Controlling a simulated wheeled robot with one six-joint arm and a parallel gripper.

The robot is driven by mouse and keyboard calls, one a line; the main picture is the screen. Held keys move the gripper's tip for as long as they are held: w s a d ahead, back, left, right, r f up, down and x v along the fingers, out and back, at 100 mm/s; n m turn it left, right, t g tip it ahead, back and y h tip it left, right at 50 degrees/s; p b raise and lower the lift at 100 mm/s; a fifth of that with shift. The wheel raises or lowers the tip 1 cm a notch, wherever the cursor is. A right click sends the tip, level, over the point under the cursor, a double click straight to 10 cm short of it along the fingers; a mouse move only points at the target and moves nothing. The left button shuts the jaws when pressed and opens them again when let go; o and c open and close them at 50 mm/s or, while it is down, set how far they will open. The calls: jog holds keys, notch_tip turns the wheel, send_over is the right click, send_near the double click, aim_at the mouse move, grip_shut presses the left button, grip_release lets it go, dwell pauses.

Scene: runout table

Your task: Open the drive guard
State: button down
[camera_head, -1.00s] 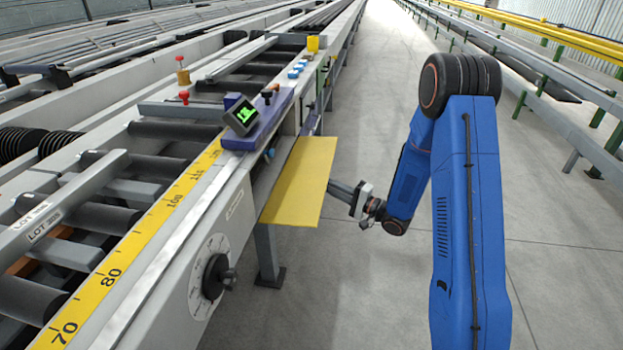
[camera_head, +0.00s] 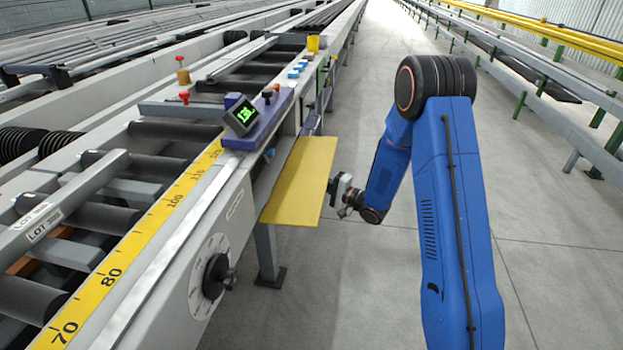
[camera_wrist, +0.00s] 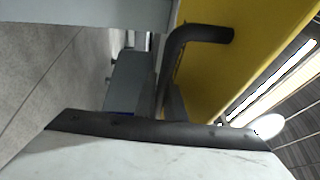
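The drive guard (camera_head: 300,180) is the yellow panel on the aisle side of the runout table. In the head view it slopes outward from the table's side, its outer edge toward my arm. Its dark bent handle (camera_wrist: 197,35) shows in the wrist view on the yellow face (camera_wrist: 245,65). My gripper (camera_head: 333,185) is at the guard's outer edge, its tips partly hidden there. In the wrist view the handle's bar runs down beside my gripper's fingers (camera_wrist: 155,95); I cannot tell whether they are closed on it.
The table's rail carries a yellow scale (camera_head: 110,277), a dial with a knob (camera_head: 210,277) and a small green-lit display (camera_head: 242,115). A table leg (camera_head: 268,250) stands below the guard. The aisle floor (camera_head: 350,290) is clear.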

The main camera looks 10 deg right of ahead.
jog(key=shift+d+r, duration=0.15)
jog(key=shift+r, duration=0.8)
jog(key=c, duration=2.1)
grip_release()
jog(key=v, duration=1.7)
jog(key=shift+s+d, duration=0.15)
jog(key=shift+s, duration=0.1)
